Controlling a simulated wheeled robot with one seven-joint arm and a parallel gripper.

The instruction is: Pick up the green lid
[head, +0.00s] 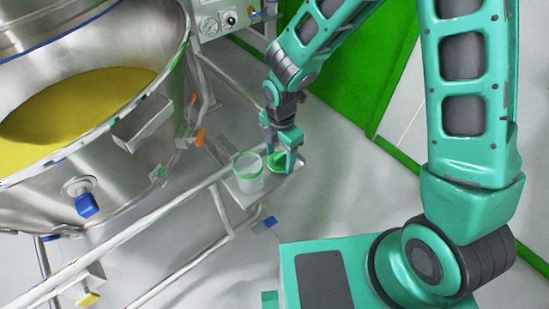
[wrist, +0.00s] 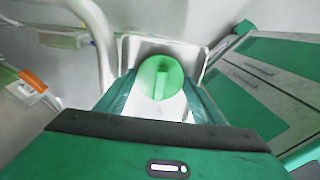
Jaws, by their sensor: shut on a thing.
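The green lid (head: 279,160) is at my gripper (head: 282,152) in the head view, over the right part of a small metal shelf. In the wrist view the round green lid (wrist: 160,77) with its raised bar handle lies between my two fingertips (wrist: 160,88). My gripper is shut on the lid. Whether the lid still touches the shelf I cannot tell. A white tub (head: 248,174) with a green rim stands just left of the lid on the shelf.
The metal shelf (head: 243,197) is fixed to a tubular rail (head: 165,212). A large steel vessel (head: 130,165) with yellow contents stands at the left, with orange-handled fittings (head: 199,137) near the shelf. A green panel (head: 365,75) stands behind. Open floor lies right of the shelf.

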